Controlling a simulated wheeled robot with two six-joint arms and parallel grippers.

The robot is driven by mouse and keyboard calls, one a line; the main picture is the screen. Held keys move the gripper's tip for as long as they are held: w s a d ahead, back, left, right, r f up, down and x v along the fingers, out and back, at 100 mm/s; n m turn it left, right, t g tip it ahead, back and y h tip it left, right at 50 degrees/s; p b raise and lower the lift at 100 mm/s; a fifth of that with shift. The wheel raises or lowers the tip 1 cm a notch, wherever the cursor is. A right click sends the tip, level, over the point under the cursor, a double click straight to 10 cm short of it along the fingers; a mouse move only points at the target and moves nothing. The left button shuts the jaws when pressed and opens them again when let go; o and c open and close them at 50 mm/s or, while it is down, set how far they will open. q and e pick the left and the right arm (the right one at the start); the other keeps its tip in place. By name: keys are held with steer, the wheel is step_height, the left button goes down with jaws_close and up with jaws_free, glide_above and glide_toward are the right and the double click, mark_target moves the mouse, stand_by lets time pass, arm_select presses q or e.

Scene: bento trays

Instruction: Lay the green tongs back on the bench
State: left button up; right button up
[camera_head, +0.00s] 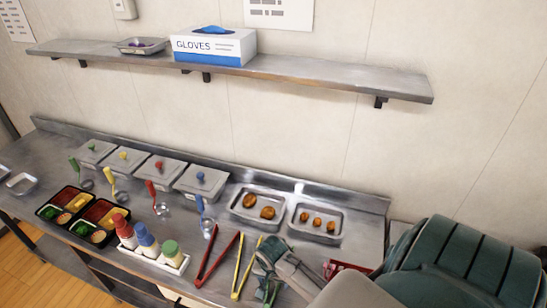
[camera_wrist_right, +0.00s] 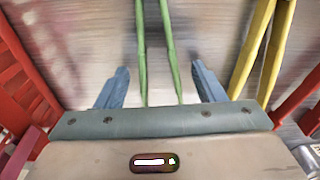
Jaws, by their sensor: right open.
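The green tongs (camera_wrist_right: 142,50) run between the two fingers of my right gripper (camera_wrist_right: 160,88) in the right wrist view, their two arms slightly spread. The gripper is open, with a visible gap between each finger and the tongs. The tongs appear to lie on the metal bench (camera_head: 345,255); I cannot tell their exact height. In the head view my right gripper (camera_head: 268,272) is low over the bench's front right part and hides much of the green tongs. My left gripper is not in view.
Yellow tongs (camera_head: 239,272) and red tongs (camera_head: 214,262) lie left of my right gripper. A red item (camera_head: 340,267) is to its right. Two food trays (camera_head: 288,222) stand behind. Sauce bottles (camera_head: 146,239), bento trays (camera_head: 66,225) and lidded containers are further left.

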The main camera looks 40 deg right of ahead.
steer(key=shift+o, duration=0.8)
steer(key=shift+r, duration=0.2)
step_height(320, 180, up, 10)
steer(key=b, duration=0.2)
steer(key=shift+s+a+r, duration=0.2)
steer(key=shift+s+a, duration=0.1)
steer(key=shift+a, duration=0.15)
